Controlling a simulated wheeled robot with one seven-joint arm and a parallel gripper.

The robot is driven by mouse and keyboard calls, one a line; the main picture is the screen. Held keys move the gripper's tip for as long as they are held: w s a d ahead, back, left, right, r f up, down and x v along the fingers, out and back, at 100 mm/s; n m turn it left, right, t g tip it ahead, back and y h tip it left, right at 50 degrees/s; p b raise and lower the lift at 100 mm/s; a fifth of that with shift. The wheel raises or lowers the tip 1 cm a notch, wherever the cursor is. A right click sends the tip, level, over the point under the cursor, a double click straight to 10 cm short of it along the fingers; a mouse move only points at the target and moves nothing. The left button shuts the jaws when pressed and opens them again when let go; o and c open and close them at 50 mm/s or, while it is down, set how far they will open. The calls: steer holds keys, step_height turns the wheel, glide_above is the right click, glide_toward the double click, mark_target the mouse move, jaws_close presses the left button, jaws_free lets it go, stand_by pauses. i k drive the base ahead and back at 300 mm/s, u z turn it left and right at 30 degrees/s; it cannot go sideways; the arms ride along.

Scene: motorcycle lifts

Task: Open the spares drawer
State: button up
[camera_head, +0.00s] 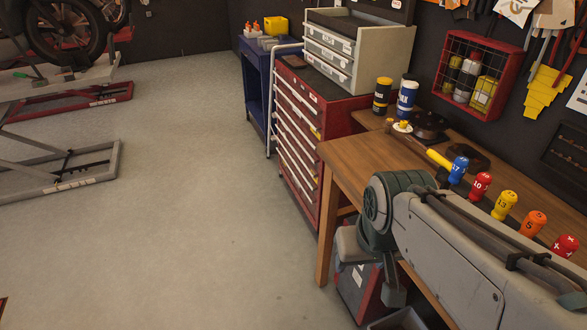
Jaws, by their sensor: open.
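A red tool cabinet (297,145) with a stack of several pale drawer fronts stands beside the wooden bench. A grey unit (331,50) with several white-labelled drawers sits on top of it. No label is readable enough to tell which is the spares drawer. All these drawers look shut. My arm reaches in from the lower right. My gripper (373,272) is at its end, pointing down in front of the bench's near edge. It is open and empty, partly hidden by my arm, and apart from the drawers.
The wooden bench (350,165) holds paint cans and a row of coloured screwdriver handles. A red box (358,290) stands below it. A blue trolley (256,85) is behind the cabinet. Motorcycle lifts (60,170) stand left. The floor (190,210) between is clear.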

mark_target(311, 201)
steer(key=u, duration=0.3)
steer(key=i, duration=0.45)
steer(key=u, duration=0.75)
steer(key=i, duration=2.7)
steer(key=z, duration=1.7)
steer(key=i, duration=0.6)
steer(key=z, duration=0.6)
